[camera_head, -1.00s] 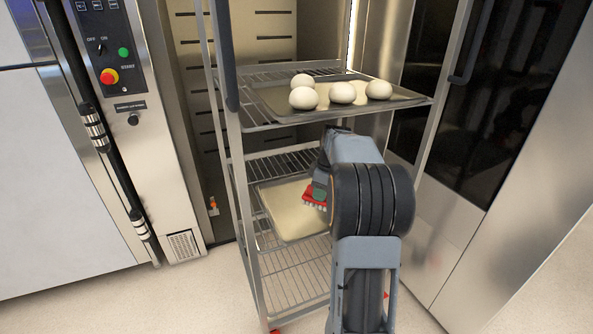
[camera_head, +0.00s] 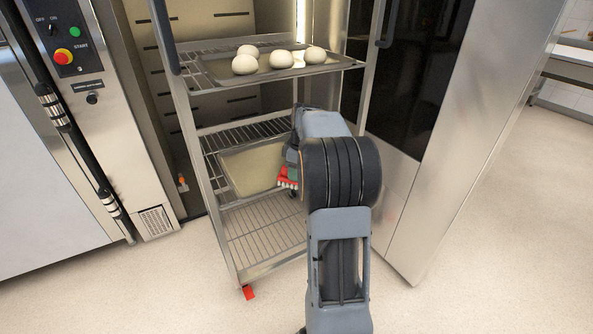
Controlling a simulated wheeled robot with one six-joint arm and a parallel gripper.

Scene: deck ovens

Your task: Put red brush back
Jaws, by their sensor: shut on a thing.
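The red brush (camera_head: 287,180) shows in the head view just left of my arm, at the front right side of the wheeled rack. My gripper (camera_head: 292,163) is shut on it, though my arm covers most of the jaws. The red bristle part hangs downward near the right edge of the middle tray (camera_head: 237,172). I cannot tell whether the brush touches that tray or stands apart from it.
The wheeled rack (camera_head: 207,209) has wire shelves and an upper tray (camera_head: 212,72) with several dough balls (camera_head: 282,60). An oven control panel (camera_head: 62,40) stands at left, a steel door (camera_head: 455,140) at right. Floor (camera_head: 500,240) at right is clear.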

